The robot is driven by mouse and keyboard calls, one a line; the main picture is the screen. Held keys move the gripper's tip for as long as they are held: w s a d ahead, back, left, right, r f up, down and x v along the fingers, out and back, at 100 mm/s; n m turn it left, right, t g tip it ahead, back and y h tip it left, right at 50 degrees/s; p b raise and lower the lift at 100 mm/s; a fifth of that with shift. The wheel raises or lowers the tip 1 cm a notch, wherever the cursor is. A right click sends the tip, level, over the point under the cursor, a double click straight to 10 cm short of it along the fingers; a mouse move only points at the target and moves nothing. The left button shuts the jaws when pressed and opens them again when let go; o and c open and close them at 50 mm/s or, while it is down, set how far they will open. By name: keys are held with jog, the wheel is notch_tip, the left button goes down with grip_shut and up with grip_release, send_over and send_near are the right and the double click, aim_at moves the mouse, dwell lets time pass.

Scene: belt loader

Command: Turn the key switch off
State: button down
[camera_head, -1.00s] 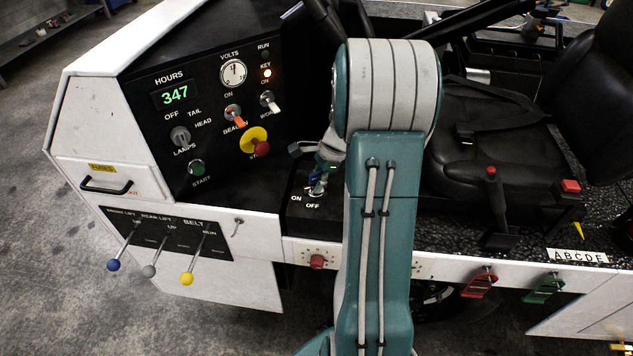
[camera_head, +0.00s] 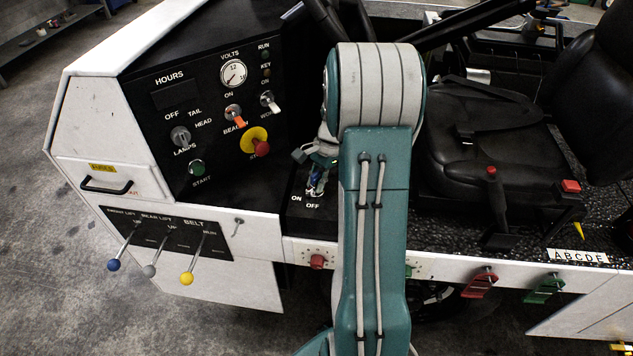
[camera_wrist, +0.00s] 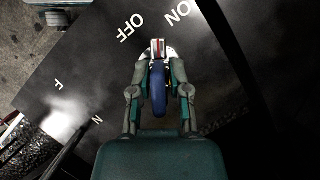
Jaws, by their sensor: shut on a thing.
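The key switch (camera_wrist: 158,88) is in the wrist view, with a blue key head and a red, white and dark part beyond it. It stands on a black panel marked ON and OFF (camera_wrist: 130,27). My gripper (camera_wrist: 158,75) has its two fingers on either side of the key and is shut on it. In the head view my gripper (camera_head: 316,178) is at the same panel, just above the ON and OFF labels. My arm and fingers partly hide the key there.
A dark console (camera_head: 220,150) left of my arm carries toggles, a voltmeter (camera_head: 233,73) and a red knob on a yellow ring (camera_head: 259,146). Belt levers (camera_head: 187,278) stick out in front. A black seat (camera_head: 490,130) is to the right.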

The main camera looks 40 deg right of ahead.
jog(key=shift+w+n+g+h, duration=0.1)
jog(key=shift+n+g+h, duration=0.3)
jog(key=shift+n, duration=1.15)
jog(key=shift+w+n+g+h, duration=0.1)
jog(key=shift+n+g, duration=0.6)
jog(key=shift+n, duration=1.25)
jog(key=c, duration=0.6)
grip_release()
jog(key=shift+r, duration=0.1)
jog(key=v, duration=0.7)
jog(key=shift+w, duration=0.25)
